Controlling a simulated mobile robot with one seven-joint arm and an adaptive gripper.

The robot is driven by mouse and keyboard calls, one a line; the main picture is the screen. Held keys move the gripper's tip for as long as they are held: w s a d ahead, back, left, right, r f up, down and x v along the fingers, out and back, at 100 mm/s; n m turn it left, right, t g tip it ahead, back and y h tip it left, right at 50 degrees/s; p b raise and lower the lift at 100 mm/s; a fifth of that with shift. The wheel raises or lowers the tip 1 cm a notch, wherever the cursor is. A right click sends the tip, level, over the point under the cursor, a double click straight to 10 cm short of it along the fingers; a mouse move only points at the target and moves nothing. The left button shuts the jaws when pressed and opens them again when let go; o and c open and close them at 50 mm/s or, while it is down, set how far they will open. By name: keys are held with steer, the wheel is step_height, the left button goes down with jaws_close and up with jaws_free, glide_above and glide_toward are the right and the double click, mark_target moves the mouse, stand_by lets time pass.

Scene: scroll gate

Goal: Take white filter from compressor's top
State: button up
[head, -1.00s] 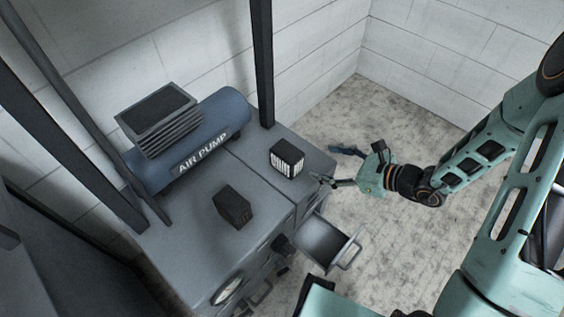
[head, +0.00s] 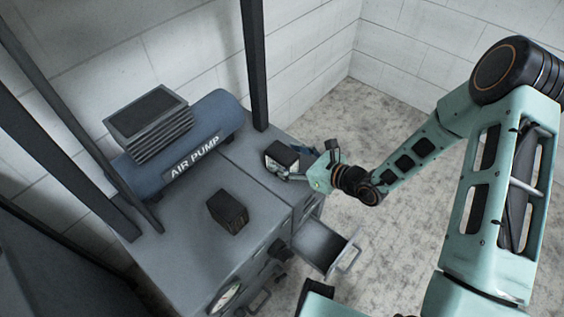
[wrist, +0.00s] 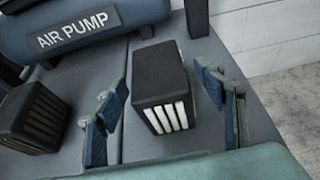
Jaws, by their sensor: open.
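The white filter (head: 281,157) is a small black box with white slats, standing on the grey top of the compressor cabinet (head: 180,234). It shows in the wrist view (wrist: 162,88) near the middle, its white slats facing my gripper. My gripper (head: 297,168) is open at the filter's near right side. In the wrist view the blue-padded fingers (wrist: 160,118) stand to the left and right of the filter, with gaps on both sides. The filter rests on the surface, not held. In the head view my gripper hides part of its slatted face.
A similar dark box with brownish slats (head: 228,212) stands to the left; it also shows in the wrist view (wrist: 34,115). The blue air pump tank (head: 195,150) lies behind. A dark post (head: 255,65) rises close behind the filter. An open drawer (head: 320,247) juts out in front.

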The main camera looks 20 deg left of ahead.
steer(key=shift+x, duration=1.1)
steer(key=c, duration=1.3)
steer(key=shift+r, duration=0.1)
steer(key=shift+c, duration=0.2)
steer(key=shift+r, duration=0.25)
step_height(320, 180, up, 2)
steer(key=shift+r+p, duration=0.1)
steer(key=shift+p, duration=0.45)
steer(key=s+r, duration=0.1)
steer(key=s+d+r+p, duration=0.1)
steer(key=r, duration=0.1)
steer(key=s+d+r, duration=0.1)
steer(key=r, duration=0.1)
steer(key=shift+s+r+p, duration=0.15)
steer(key=shift+s+p, duration=0.1)
steer(key=shift+p, duration=0.05)
steer(key=s+d+r+p, duration=0.5)
steer(key=s+p, duration=0.2)
steer(key=s, duration=0.1)
steer(key=shift+s+p, duration=0.3)
steer(key=shift+p, duration=0.05)
